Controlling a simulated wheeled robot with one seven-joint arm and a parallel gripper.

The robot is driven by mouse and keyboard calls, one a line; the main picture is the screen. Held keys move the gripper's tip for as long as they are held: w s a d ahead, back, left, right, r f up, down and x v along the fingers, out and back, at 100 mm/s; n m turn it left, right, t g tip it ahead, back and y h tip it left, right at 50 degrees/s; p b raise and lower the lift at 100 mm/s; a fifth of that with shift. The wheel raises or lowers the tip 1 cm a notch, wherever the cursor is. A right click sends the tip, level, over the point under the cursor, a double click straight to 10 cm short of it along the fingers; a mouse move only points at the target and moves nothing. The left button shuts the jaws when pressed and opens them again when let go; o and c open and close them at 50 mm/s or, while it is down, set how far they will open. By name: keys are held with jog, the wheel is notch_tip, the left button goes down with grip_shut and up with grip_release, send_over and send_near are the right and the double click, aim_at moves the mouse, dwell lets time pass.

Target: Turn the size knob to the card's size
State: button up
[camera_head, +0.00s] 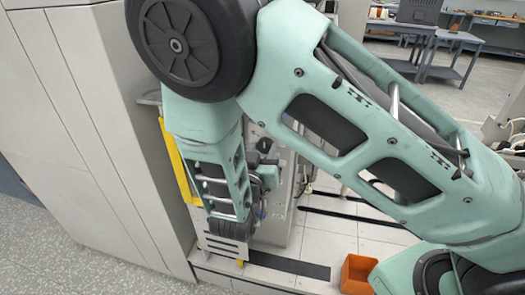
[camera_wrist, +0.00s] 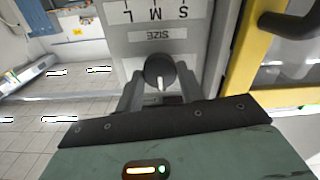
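The black size knob (camera_wrist: 159,69) is on a grey panel in the wrist view, with a pale pointer mark at its lower side. Above it are an upside-down SIZE label (camera_wrist: 158,34) and a scale plate (camera_wrist: 168,12) lettered L, M, S from left to right. My gripper (camera_wrist: 159,84) is open, with one finger on each side of the knob. I cannot tell whether the fingers touch it. In the head view my arm covers much of the panel area. No card with a size can be made out in either view.
A yellow frame (camera_wrist: 245,58) with a dark handle (camera_wrist: 294,25) stands close on the right in the wrist view. An orange bin (camera_head: 358,273) is on the floor at lower right in the head view. A large pale cabinet (camera_head: 85,130) is at left.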

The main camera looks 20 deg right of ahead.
jog(key=shift+n, duration=0.3)
jog(key=n+p, duration=0.3)
jog(key=n, duration=0.2)
jog(key=shift+r+p, duration=0.1)
jog(key=shift+p, duration=0.25)
jog(key=n+p, duration=0.1)
jog(key=n, duration=0.2)
jog(key=n+p, duration=0.1)
jog(key=n, duration=0.2)
jog(key=shift+a+f+p, duration=0.1)
jog(key=shift+f+p, duration=0.1)
jog(key=shift+p, duration=0.1)
jog(key=o, duration=1)
jog(key=b+v, duration=0.5)
jog(key=v, duration=1.2)
jog(key=shift+s+a, duration=0.1)
jog(key=shift+s, duration=0.05)
